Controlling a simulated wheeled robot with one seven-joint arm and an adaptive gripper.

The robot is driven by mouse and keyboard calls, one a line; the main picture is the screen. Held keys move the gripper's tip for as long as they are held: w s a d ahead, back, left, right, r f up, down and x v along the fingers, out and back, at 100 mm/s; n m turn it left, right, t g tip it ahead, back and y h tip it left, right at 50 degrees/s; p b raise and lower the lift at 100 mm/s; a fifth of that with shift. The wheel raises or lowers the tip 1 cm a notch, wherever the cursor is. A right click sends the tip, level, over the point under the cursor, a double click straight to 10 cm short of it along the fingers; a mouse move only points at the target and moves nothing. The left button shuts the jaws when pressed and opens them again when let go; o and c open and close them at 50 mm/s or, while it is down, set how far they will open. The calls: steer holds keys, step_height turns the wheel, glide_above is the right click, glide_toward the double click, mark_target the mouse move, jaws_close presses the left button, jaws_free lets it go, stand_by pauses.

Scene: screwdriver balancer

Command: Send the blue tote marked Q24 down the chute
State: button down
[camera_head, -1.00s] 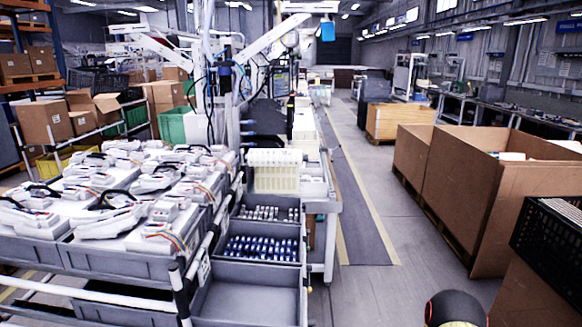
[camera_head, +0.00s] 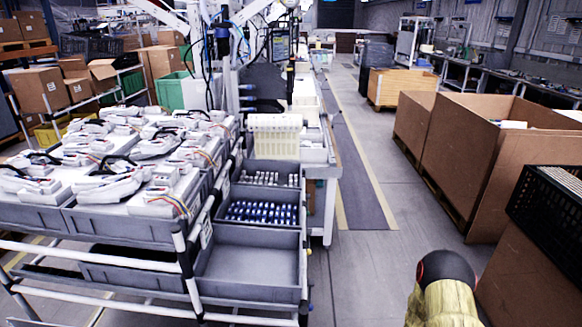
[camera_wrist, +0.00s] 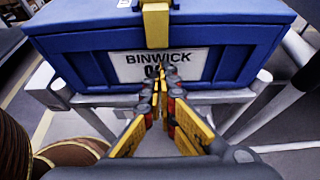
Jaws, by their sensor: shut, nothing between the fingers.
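A blue tote (camera_wrist: 225,62) fills the upper part of the wrist view. It has a white label (camera_wrist: 192,62) reading BINWICK, with a second line mostly hidden behind my fingers, so I cannot read the full mark. A yellow clasp or strip (camera_wrist: 156,24) runs down the middle of its front. My gripper (camera_wrist: 160,74) is shut and empty, its tips in front of the label; I cannot tell whether they touch it. The tote does not show in the head view. I cannot make out a chute in either view.
The tote rests on a light tubular frame (camera_wrist: 100,99). A brown rounded thing (camera_wrist: 15,130) is at left in the wrist view. In the head view, grey bins (camera_head: 250,262) stand on a rack at left, cardboard boxes (camera_head: 470,165) at right, with an open aisle (camera_head: 355,170) between.

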steer(key=shift+d, duration=0.1)
step_height(320, 180, up, 7)
steer(key=d+p, duration=0.2)
steer(key=p, duration=0.2)
steer(key=shift+p, duration=0.4)
stand_by(0.4)
